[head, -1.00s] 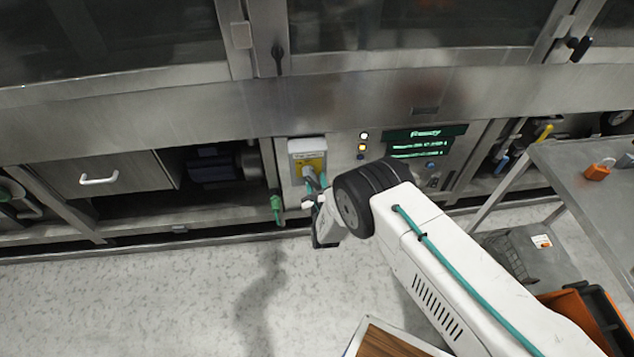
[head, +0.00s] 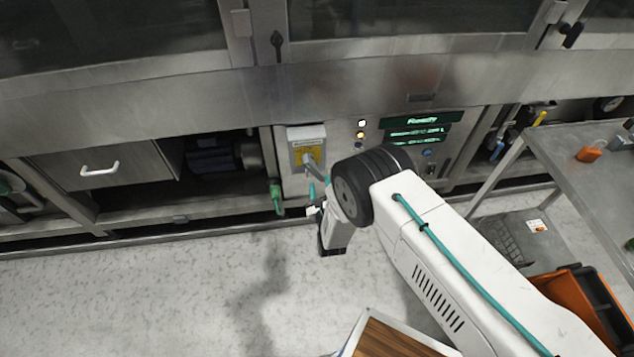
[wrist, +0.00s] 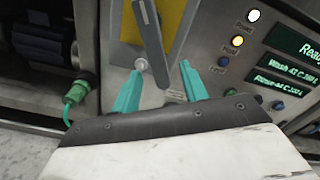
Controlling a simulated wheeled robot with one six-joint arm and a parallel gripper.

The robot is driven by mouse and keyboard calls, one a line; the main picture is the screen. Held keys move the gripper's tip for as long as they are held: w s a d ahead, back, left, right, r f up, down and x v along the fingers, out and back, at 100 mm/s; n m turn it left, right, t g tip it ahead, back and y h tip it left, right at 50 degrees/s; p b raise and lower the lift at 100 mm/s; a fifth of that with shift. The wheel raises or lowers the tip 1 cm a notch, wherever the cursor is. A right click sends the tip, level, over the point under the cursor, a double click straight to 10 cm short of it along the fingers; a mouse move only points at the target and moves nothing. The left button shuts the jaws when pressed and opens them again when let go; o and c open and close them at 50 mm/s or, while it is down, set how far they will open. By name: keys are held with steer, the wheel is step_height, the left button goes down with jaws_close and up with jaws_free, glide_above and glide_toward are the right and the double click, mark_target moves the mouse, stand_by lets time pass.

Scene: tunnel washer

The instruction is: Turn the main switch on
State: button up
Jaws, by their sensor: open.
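The main switch (head: 308,150) is a grey box with a yellow plate on the washer's lower front panel. In the wrist view the yellow plate (wrist: 178,22) carries a long dark grey handle (wrist: 152,42) that slants slightly. The lower end of the handle shows between the fingertips, with no clear contact. In the head view my wrist hides part of the area below the switch.
Right of the switch are lamps (head: 361,134) and a lit green display (head: 420,122) beginning "Ready". A green connector (wrist: 76,92) hangs at left. A metal table (head: 585,175) and an orange-black bin (head: 575,298) stand at right. Open floor lies at left.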

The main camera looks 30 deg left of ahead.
steer(key=shift+s+d, duration=0.15)
steer(key=shift+s, duration=0.1)
steer(key=shift+s, duration=0.1)
